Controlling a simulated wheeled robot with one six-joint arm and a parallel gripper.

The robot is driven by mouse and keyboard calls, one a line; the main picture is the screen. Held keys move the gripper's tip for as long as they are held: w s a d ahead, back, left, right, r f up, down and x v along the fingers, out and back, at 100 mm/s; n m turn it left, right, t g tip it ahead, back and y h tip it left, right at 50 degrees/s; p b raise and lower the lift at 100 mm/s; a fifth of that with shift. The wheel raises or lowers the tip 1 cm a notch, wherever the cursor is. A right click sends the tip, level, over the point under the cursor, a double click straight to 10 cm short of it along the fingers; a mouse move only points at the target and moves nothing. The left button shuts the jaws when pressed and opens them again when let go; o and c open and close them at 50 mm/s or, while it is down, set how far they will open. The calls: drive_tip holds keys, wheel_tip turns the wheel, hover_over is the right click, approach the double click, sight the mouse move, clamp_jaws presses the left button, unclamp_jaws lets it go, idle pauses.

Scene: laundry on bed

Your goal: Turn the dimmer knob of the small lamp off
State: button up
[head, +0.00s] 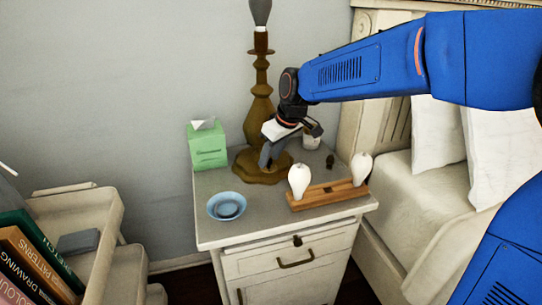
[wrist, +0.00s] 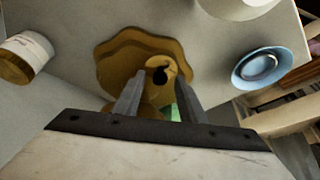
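The lamp (head: 258,106) stands upright on the nightstand, with a turned brown-gold stem and a wavy-edged base. In the wrist view the lamp base (wrist: 116,56) fills the upper middle. A small dark knob (wrist: 158,73) shows on it. My gripper (head: 266,163) is at the front of the lamp, low over the base, and hides part of it in the head view. In the wrist view my gripper (wrist: 160,76) is open, with its two fingers apart. The knob appears between the fingertips with gaps on both sides. I cannot tell how far the fingertips reach past it.
The nightstand (head: 215,239) holds a green tissue box (head: 207,147), a blue bowl (head: 226,205), a wooden tray (head: 325,195) with two white pear-shaped pieces, and a small jar (wrist: 22,58). The bed (head: 423,187) is at right, a cart with books (head: 35,250) at left.

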clamp_jaws()
drive_tip(key=shift+w+d+n+g+y, duration=0.1)
drive_tip(key=shift+n+g+y, duration=0.3)
drive_tip(key=shift+n, duration=1.1)
unclamp_jaws()
drive_tip(key=shift+r, duration=0.15)
